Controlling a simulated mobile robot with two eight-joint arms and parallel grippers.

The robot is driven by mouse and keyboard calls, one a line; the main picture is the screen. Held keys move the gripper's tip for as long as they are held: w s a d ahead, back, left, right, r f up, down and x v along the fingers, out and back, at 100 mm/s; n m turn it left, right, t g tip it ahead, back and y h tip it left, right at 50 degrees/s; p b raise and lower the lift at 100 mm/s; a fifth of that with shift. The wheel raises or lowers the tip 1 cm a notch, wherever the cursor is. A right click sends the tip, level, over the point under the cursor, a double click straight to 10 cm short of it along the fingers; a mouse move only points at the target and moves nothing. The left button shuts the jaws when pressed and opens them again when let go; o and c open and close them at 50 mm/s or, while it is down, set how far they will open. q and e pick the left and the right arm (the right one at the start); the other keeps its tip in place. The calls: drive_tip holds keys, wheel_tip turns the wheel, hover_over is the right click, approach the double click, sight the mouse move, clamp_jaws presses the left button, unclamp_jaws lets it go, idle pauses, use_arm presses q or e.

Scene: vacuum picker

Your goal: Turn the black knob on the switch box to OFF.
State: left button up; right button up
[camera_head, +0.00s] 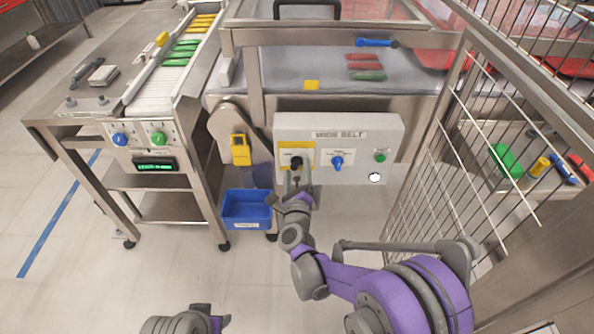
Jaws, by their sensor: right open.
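The switch box (358,124) is a grey panel labelled "WIDE BELT" in the middle of the head view. The black knob (296,161) sits on its left part, on a yellow plate. The knob's pointer direction is too small to read. My right gripper (297,180) is open and reaches up to the knob from below, its fingers at or just under it. I cannot tell whether they touch it. My left arm shows only as a piece at the bottom edge; its gripper is not visible.
A blue knob (337,161) and a green button (380,156) sit right of the black knob. A wire fence (440,190) stands close on the right. A blue bin (247,208) and a yellow padlock-like part (240,149) are left of my right gripper.

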drive_tip(key=shift+w, duration=0.3)
clamp_jaws()
idle(0.3)
